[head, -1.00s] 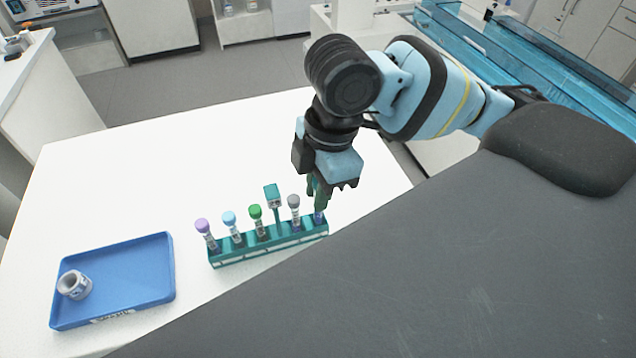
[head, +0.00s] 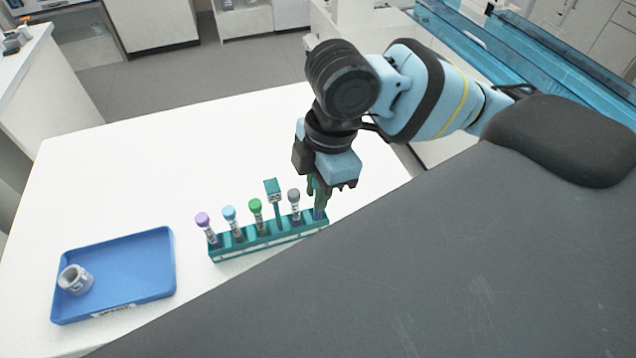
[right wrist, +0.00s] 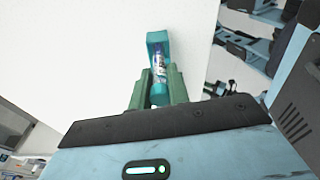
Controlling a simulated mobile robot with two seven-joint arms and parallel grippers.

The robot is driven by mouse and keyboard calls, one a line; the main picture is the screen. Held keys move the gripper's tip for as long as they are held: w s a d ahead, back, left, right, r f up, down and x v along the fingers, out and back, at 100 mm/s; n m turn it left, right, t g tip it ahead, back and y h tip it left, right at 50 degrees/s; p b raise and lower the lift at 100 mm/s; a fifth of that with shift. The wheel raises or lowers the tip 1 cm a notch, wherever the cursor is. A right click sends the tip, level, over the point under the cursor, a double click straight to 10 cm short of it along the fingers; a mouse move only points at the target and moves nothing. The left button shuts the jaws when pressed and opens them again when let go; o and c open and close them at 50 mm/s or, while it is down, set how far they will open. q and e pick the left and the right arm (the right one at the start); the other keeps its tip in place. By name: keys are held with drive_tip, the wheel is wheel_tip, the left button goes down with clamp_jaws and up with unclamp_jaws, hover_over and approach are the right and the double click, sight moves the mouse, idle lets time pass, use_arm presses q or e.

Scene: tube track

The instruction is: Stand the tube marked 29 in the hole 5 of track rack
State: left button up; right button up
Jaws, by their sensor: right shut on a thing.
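The track rack (head: 270,244) is a long teal block near the table's front edge. Tubes with purple (head: 203,219), light blue (head: 229,212), green (head: 255,205) and grey (head: 294,194) caps stand in it, slightly tilted in the picture. My right gripper (head: 318,203) points down over the rack's right end, shut on a tube (right wrist: 158,68). In the right wrist view, the tube sits between the green fingers, its lower end at the teal rack end (right wrist: 155,38). The fingers partly hide it, and I cannot read its mark. My left gripper is not in view.
A blue tray (head: 135,275) holding a grey ring-shaped piece (head: 75,279) lies to the left. The white table (head: 150,170) behind the rack is clear.

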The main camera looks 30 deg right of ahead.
drive_tip(key=o, duration=0.8)
drive_tip(key=shift+s+d+r, duration=0.1)
drive_tip(key=shift+d+r, duration=0.1)
drive_tip(key=shift+r, duration=1.1)
drive_tip(key=shift+w+d+r, duration=0.1)
drive_tip(key=shift+d+r, duration=0.05)
drive_tip(key=shift+r, duration=1.15)
drive_tip(key=shift+s+d+r, duration=0.1)
drive_tip(key=shift+d+r, duration=0.1)
drive_tip(key=shift+r, duration=1.1)
